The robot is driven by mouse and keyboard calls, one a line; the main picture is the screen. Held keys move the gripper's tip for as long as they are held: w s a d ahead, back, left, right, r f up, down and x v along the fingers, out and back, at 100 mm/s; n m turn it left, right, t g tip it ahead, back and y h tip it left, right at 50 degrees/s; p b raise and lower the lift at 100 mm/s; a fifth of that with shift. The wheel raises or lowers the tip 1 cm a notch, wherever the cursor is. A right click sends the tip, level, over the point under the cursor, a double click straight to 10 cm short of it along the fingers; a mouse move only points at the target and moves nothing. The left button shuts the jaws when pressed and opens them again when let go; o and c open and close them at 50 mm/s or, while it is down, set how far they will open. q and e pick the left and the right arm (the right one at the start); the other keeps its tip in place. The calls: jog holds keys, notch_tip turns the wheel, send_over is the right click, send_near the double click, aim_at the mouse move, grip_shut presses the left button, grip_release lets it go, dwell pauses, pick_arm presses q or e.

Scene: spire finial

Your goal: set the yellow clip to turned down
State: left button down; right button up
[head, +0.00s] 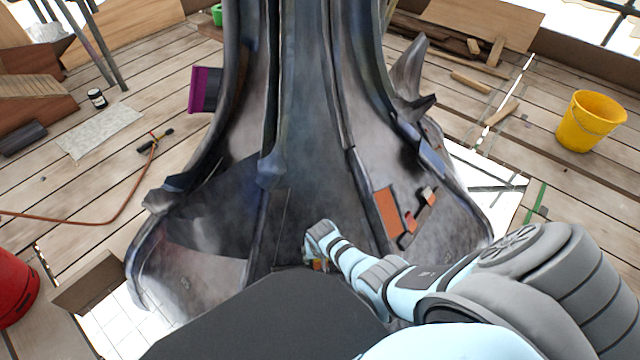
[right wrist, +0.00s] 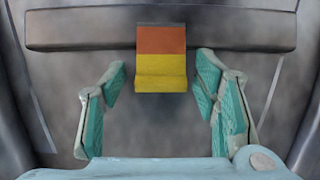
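The yellow clip (right wrist: 161,80) shows in the right wrist view as a small block, yellow below an orange part (right wrist: 161,41). It sits on a dark horizontal bar (right wrist: 80,31) and hangs below the bar's lower edge. My right gripper (right wrist: 162,73) is open, with one teal-padded finger on each side of the clip and a gap to both. In the head view my right gripper (head: 316,256) is at the lower front of the dark spire; the clip itself is mostly hidden there. My left gripper is not in view.
The dark spire (head: 310,110) fills the middle and flares at its foot. An orange patch (head: 387,212) is on its right face. A yellow bucket (head: 590,122) stands right on the plank floor. A red container (head: 14,288), a hose (head: 80,218) and a jar (head: 97,98) are left.

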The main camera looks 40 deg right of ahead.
jog(key=v, duration=1.2)
